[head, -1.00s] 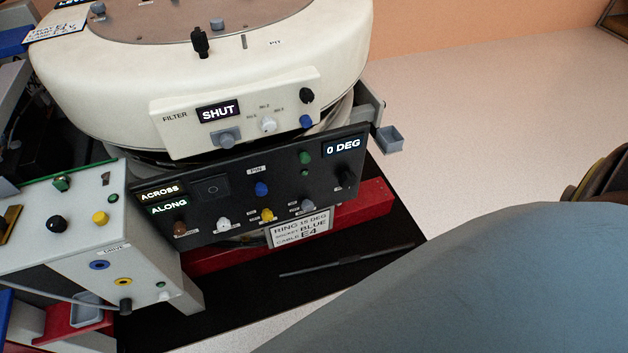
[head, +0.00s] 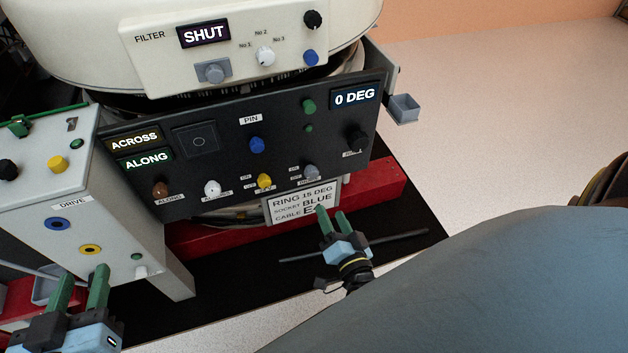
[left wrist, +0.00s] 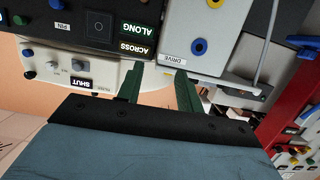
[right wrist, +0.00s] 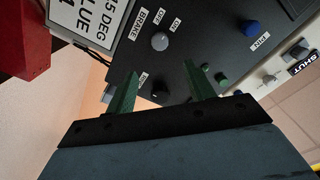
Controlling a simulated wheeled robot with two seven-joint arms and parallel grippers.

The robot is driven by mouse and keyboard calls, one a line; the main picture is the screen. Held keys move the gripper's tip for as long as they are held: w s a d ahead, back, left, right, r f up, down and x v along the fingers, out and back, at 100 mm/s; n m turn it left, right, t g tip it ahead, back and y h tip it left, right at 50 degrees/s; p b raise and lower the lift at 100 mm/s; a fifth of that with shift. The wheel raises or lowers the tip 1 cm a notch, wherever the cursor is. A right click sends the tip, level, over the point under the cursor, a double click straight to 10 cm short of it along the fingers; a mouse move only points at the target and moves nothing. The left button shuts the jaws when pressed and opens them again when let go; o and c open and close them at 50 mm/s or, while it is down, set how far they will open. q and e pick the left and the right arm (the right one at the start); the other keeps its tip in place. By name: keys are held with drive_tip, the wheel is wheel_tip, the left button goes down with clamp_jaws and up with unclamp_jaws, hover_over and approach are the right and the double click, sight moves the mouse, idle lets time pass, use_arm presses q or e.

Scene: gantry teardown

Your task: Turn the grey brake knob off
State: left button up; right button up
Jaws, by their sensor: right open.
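The grey brake knob (head: 311,172) sits at the lower right of the black control panel (head: 228,165). In the right wrist view the grey knob (right wrist: 160,41) is beside a BRAKE label and ON and OFF marks; which mark it points to I cannot tell. My right gripper (head: 331,214) is open and empty, below and slightly right of the knob, apart from it. In the right wrist view the knob shows beyond the gap between my fingers (right wrist: 160,75). My left gripper (head: 81,280) is open and empty before the white drive box (head: 50,200).
A yellow knob (head: 264,181) and a white knob (head: 212,188) stand left of the brake knob, and a black knob (head: 357,138) to its upper right. A ring label (head: 302,203) hangs below. A dark rod (head: 395,238) lies on the black base.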

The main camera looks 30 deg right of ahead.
drive_tip(key=b, duration=0.2)
approach(313, 176)
drive_tip(key=w, duration=0.3)
drive_tip(key=x, duration=0.1)
drive_tip(key=b+x, duration=0.1)
drive_tip(key=x, duration=0.3)
drive_tip(key=shift+d+b, duration=0.4)
use_arm(q)
wheel_tip(313, 176, up, 12)
drive_tip(key=s+d+t+h, duration=0.1)
drive_tip(key=s+t+h, duration=0.1)
drive_tip(key=t, duration=0.7)
drive_tip(key=shift+d+h, duration=0.2)
drive_tip(key=shift+h, duration=0.4)
use_arm(e)
drive_tip(key=shift+w+d, duration=0.2)
drive_tip(key=shift+w, duration=0.45)
drive_tip(key=shift+c, duration=0.2)
drive_tip(key=c, duration=0.9)
